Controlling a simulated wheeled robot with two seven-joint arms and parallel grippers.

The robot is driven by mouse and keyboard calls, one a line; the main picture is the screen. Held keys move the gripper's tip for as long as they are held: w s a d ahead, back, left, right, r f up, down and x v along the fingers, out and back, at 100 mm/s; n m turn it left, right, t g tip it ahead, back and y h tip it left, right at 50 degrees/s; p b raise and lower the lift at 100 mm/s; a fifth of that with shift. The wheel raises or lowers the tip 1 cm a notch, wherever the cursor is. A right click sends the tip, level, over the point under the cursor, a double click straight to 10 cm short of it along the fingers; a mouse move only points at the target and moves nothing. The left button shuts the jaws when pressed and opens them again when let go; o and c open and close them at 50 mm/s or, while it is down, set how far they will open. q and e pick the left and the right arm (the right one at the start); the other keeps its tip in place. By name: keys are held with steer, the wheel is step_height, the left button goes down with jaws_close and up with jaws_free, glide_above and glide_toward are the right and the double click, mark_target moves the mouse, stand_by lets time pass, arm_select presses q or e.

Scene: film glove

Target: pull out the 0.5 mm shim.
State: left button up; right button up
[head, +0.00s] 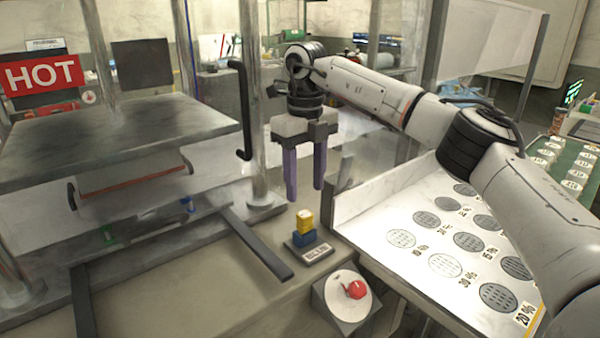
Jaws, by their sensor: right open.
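My right gripper (305,194) hangs with its two purple fingers pointing down, apart and empty. It is at the right front of the hot press, and in the picture its tips are just above a small stack with a yellow block (305,218) over a blue block (304,238). The stack sits on a dark labelled base (310,254); the label is too small to read. I cannot tell which piece is the 0.5 mm shim. My left gripper is out of view.
The press has a thick upper plate (110,135), steel columns (255,120) and two dark rails (256,244) toward the front. A white tray (395,210) with round perforated discs lies right.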

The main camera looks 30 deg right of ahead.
mark_target(305, 214)
step_height(305, 214, down, 9)
steer(key=shift+s+r, duration=0.1)
steer(key=shift+r, duration=0.1)
steer(key=shift+c, duration=0.5)
steer(key=c, duration=1.1)
